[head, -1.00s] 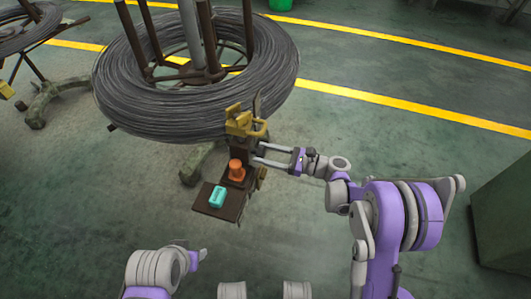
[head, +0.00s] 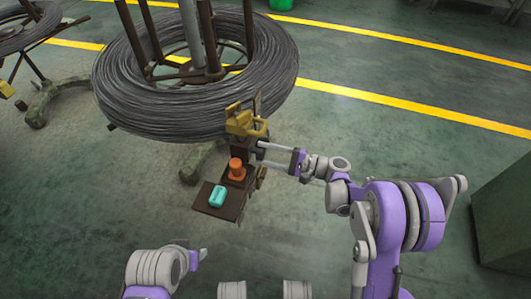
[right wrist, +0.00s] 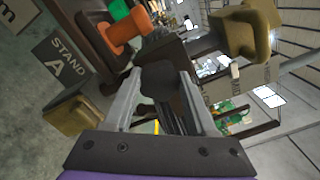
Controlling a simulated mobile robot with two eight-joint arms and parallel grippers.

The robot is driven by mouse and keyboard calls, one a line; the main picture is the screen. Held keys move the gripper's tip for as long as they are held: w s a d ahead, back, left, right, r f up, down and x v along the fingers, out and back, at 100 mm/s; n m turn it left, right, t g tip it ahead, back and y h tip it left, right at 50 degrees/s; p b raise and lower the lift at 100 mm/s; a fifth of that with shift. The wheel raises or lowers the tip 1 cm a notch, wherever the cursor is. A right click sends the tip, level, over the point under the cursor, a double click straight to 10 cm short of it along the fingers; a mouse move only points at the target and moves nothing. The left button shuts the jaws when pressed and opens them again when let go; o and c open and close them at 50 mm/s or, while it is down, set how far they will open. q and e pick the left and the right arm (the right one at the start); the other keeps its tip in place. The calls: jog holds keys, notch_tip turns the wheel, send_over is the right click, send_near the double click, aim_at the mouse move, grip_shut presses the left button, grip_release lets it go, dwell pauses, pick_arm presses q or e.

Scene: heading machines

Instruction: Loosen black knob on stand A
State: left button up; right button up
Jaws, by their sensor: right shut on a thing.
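The black knob (right wrist: 160,78) sits between the two fingers of my right gripper (right wrist: 158,98) in the right wrist view, and the gripper is shut on it. A "STAND A" label (right wrist: 63,57) shows beside it. In the head view my right gripper (head: 263,152) reaches in from the right to the side of the stand's post (head: 240,153), below the yellow clamp part (head: 241,123); the knob is mostly hidden there. My left gripper (head: 201,255) is low in the head view, away from the stand, and its jaws are not clear.
A large wire coil (head: 130,100) sits around the stand's uprights. A dark green box (head: 505,220) stands at right. The floor between is clear.

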jog(key=n, duration=0.5)
jog(key=shift+f, duration=0.1)
jog(key=shift+n, duration=0.3)
dwell(0.4)
jog(key=o, duration=1.4)
jog(key=shift+d, duration=0.1)
jog(key=p+v, duration=0.1)
jog(key=v, duration=0.9)
jog(key=shift+s+d+p, duration=0.15)
jog(key=shift+d+p, duration=0.15)
jog(key=shift+d, duration=0.05)
